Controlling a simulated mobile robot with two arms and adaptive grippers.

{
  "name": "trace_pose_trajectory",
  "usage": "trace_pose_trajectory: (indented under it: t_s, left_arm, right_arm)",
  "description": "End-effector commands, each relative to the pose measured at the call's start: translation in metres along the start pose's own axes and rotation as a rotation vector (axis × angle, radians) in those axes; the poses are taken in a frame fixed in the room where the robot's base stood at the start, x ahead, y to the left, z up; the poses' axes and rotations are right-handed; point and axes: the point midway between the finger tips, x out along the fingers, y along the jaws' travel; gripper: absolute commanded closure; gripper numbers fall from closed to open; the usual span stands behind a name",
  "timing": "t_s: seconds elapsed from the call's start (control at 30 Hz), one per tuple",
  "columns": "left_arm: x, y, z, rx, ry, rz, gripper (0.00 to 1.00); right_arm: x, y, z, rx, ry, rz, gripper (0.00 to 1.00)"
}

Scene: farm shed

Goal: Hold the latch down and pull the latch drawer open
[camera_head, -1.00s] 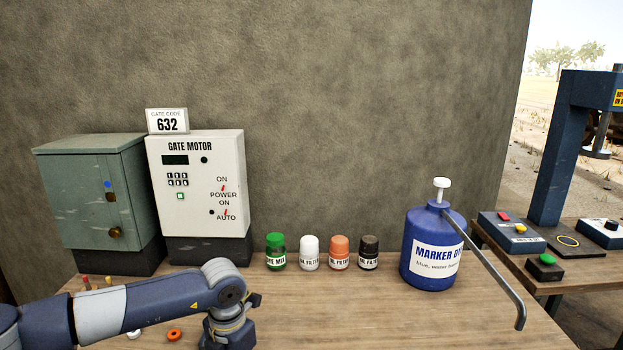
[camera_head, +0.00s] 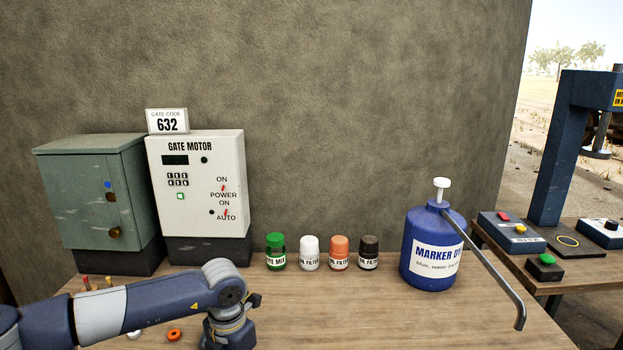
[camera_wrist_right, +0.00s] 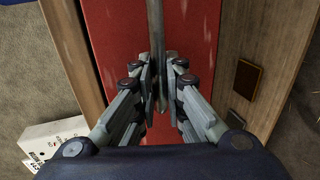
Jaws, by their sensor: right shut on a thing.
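In the right wrist view my right gripper (camera_wrist_right: 160,88) is shut on a thin grey bar (camera_wrist_right: 156,25) that stands in front of a red panel (camera_wrist_right: 115,40). The red panel looks like the drawer front, and the bar like its handle. Wood (camera_wrist_right: 72,45) borders the panel on both sides. A dark brown square plate (camera_wrist_right: 247,79) sits on the right wood; I cannot tell whether it is the latch. The drawer does not show in the head view. There my left arm (camera_head: 150,303) reaches in from the left and bends down, its fingers below the picture edge.
A green cabinet (camera_head: 85,205) and the gate motor box (camera_head: 198,190) stand at the back left of the bench (camera_head: 340,310). Several small jars (camera_head: 310,254) and a blue marker dye jug (camera_head: 425,255) with a long spout stand to their right. An orange ring (camera_head: 174,335) lies near my left arm.

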Motion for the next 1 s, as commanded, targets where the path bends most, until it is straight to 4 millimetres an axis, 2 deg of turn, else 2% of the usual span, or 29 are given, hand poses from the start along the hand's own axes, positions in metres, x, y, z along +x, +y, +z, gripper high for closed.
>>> trace_pose_trajectory:
  t_s: [0.03, 1.0]
  left_arm:
    - [0.007, -0.002, -0.004, 0.002, 0.013, -0.003, 1.00]
    - [0.007, -0.002, -0.004, 0.003, 0.014, -0.004, 1.00]
  right_arm:
    - [-0.002, -0.002, -0.001, 0.003, 0.001, 0.000, 1.00]
    - [-0.037, -0.012, 0.000, 0.003, 0.000, 0.000, 1.00]
